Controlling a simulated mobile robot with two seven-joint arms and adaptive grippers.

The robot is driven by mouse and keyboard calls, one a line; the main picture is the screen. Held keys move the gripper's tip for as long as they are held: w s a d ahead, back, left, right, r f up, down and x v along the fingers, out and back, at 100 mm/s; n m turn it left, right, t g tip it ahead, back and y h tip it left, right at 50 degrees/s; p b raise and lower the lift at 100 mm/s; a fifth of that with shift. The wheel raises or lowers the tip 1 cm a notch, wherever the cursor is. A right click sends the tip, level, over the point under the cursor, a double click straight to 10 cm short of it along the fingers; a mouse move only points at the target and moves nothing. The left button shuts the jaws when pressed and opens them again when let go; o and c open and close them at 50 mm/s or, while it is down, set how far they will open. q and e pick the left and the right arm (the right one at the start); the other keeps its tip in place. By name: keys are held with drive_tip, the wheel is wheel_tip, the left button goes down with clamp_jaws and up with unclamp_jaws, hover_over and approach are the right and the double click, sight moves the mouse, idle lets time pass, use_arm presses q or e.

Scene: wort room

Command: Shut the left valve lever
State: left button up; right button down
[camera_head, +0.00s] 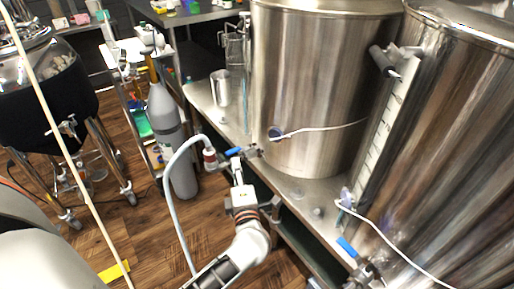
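The left valve has a blue lever (235,153) on a metal fitting below the middle steel kettle (318,95). A pale hose (169,165) joins it on its left side. The lever lies roughly sideways, rising slightly to the right. A second valve with a blue lever (347,246) is at the lower right, under the right kettle (460,130). My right gripper is not in view.
The kettles stand on a steel bench (205,100) with a metal cup (220,88) on it. A grey gas cylinder (170,135) stands on the wooden floor near the bench. A black-jacketed vessel (45,100) on legs is at the left. White cables hang near the kettles.

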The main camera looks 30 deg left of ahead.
sight(233, 153)
use_arm(q)
drive_tip(key=shift+b+x, duration=0.65)
drive_tip(key=shift+x, duration=3.25)
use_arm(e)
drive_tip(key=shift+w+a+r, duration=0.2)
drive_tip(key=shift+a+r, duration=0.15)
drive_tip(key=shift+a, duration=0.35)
use_arm(q)
drive_tip(key=shift+s, duration=0.1)
clamp_jaws()
drive_tip(key=shift+a, duration=0.15)
